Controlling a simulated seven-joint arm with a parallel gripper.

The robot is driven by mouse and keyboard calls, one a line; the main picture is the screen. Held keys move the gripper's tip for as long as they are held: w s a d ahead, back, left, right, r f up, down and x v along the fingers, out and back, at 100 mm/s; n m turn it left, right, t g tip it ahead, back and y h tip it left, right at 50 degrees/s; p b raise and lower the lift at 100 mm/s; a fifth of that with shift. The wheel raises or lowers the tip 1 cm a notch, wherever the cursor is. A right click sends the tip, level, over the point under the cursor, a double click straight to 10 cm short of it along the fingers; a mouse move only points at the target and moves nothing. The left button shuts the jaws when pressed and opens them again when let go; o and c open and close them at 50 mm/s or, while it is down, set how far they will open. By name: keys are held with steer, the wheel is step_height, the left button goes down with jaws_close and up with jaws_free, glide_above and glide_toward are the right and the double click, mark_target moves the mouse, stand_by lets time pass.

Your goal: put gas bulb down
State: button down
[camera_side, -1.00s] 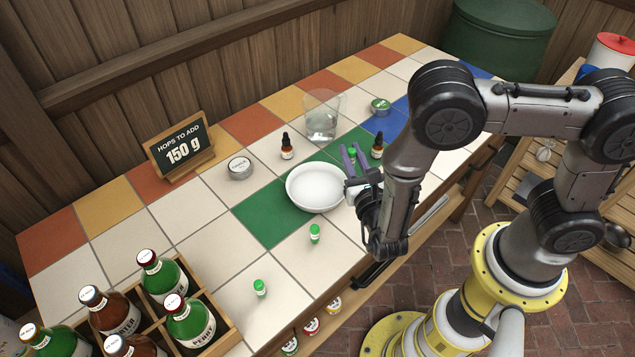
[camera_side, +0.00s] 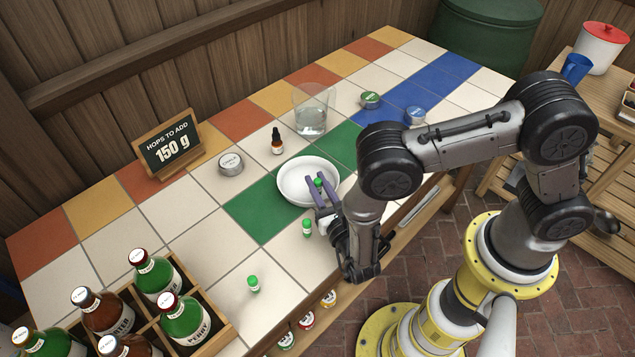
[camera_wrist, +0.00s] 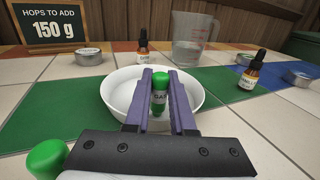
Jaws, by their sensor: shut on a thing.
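My gripper (camera_side: 322,190) is shut on a gas bulb, a small vial with a green cap (camera_side: 318,182). In the wrist view the bulb (camera_wrist: 159,92) stands upright between the purple fingers (camera_wrist: 160,85), its label partly covered. The white bowl (camera_side: 290,190) is behind the bulb in the wrist view (camera_wrist: 115,95). In the side view the bulb overlaps the bowl's near right part; its height above the table is unclear. Two more green-capped bulbs stand on the white tiles, one (camera_side: 307,228) just in front of the bowl, the other (camera_side: 253,284) further toward the crate.
A wooden crate (camera_side: 222,335) of bottles is at front left. A dropper bottle (camera_side: 277,143), grey tin (camera_side: 231,163), glass beaker (camera_side: 312,112) and hops sign (camera_side: 170,145) stand behind. Another dropper bottle (camera_wrist: 249,72) stands right of the bowl.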

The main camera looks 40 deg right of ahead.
steer(key=shift+f, duration=0.15)
steer(key=c, duration=0.8)
jaws_free()
steer(key=shift+o, duration=0.2)
